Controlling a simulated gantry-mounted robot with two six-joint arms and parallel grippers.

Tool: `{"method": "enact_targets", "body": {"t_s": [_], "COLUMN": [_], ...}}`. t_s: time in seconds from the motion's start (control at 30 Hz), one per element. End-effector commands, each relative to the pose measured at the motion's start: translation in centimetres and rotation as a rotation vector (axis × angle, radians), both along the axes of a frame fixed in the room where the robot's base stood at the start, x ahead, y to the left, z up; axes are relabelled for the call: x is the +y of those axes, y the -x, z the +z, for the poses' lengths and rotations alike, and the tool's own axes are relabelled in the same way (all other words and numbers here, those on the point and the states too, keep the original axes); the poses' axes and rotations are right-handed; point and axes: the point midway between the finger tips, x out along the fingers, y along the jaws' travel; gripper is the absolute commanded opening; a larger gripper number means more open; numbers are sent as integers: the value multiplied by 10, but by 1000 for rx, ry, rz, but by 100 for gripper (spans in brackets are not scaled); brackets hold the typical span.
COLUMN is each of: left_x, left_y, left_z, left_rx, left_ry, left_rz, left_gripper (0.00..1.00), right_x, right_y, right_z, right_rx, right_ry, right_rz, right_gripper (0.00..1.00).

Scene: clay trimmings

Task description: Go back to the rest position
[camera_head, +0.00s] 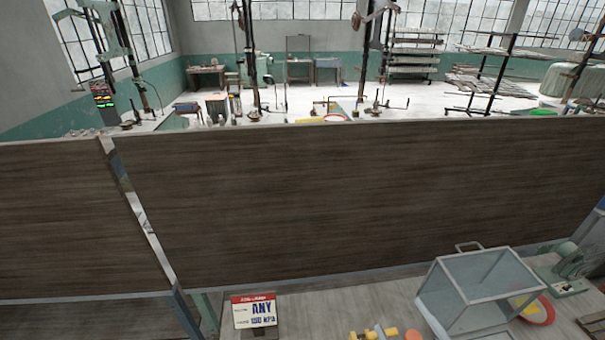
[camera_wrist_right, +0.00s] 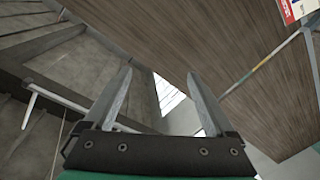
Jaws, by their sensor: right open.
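My right gripper (camera_wrist_right: 160,82) shows in the right wrist view. Its two fingers stand apart and nothing is between them. Behind the fingers are a brown wood-grain panel and grey surfaces. I make out neither gripper in the head view, and my left gripper is in no view.
A clear-sided box (camera_head: 480,290) stands on the worktop at the lower right, with a red-rimmed dish (camera_head: 545,312) beside it. Clay-coloured pieces (camera_head: 375,334) lie at the front edge. A sign card (camera_head: 254,311) stands to their left. A brown panel (camera_head: 350,200) rises behind the worktop.

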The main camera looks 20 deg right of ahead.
Motion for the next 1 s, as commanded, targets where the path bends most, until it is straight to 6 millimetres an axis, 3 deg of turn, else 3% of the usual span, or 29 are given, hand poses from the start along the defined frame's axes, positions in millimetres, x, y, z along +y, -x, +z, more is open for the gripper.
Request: {"method": "enact_targets", "body": {"t_s": [0.03, 0.1, 0.2, 0.3, 0.4, 0.5, 0.53, 0.7, 0.83, 1.0], "left_x": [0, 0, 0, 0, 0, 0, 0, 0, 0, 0], "left_y": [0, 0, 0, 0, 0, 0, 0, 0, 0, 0], "left_z": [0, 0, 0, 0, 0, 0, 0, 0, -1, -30], "left_rx": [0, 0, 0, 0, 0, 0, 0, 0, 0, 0], "left_ry": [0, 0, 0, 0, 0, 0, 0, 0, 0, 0], "left_rz": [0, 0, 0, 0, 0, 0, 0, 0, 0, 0], "left_gripper": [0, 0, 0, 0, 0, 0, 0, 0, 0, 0], "right_x": [10, 23, 42, 59, 70, 73, 72, 68, 68, 68], "right_y": [-18, -34, -42, -35, -18, 1, 5, 2, 2, 2], "right_z": [45, 104, 190, 268, 333, 382, 393, 390, 389, 359], "right_rx": [-108, -245, -438, -611, -757, -865, -890, -875, -872, -872], "right_ry": [13, 4, -44, -124, -221, -340, -389, -576, -603, -601], "right_rz": [28, 61, 109, 165, 222, 281, 298, 354, 365, 363], "right_gripper": [90, 90, 90, 90, 90, 90, 90, 90, 90, 90]}}
